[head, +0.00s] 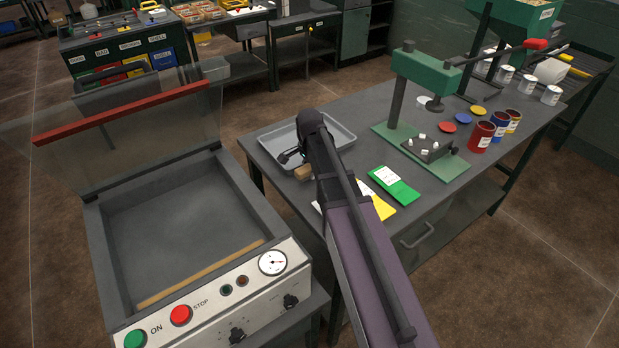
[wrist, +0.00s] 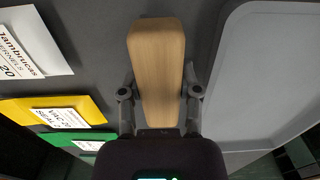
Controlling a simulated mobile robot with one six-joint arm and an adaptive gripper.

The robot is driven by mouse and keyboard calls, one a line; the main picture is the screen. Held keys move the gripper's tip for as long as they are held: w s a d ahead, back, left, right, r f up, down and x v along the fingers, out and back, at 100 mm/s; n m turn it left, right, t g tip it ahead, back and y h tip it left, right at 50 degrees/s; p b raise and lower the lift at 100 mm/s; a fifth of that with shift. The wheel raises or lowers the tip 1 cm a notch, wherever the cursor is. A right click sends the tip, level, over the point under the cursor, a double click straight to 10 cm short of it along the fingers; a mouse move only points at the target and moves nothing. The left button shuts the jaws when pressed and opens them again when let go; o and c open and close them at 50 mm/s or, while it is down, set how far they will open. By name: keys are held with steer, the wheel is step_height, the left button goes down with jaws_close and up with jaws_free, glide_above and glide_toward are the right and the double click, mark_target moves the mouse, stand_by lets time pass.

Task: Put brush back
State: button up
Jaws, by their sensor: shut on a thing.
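The brush shows as a plain wooden block (wrist: 158,60) in the wrist view, long and pale brown, with no bristles visible. My gripper (wrist: 160,94) is shut on it, one finger on each long side. In the head view the brush's wooden end (head: 303,173) shows beside my gripper (head: 290,157), at the near left part of the workbench, just in front of the grey tray (head: 342,131). My arm hides part of it. I cannot tell whether the brush touches the bench top.
Green (head: 394,185), yellow (head: 381,208) and white packets lie beside my arm. A green press (head: 397,90), cans (head: 481,137) and coloured lids stand farther right. An open-lidded machine (head: 180,220) stands at the left. The grey tray looks empty where visible.

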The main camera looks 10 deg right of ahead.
steer(key=shift+f+b, duration=0.45)
steer(key=shift+f, duration=0.35)
steer(key=shift+f, duration=0.1)
steer(key=o, duration=1)
steer(key=shift+d, duration=0.1)
step_height(320, 180, up, 12)
steer(key=p, duration=1.2)
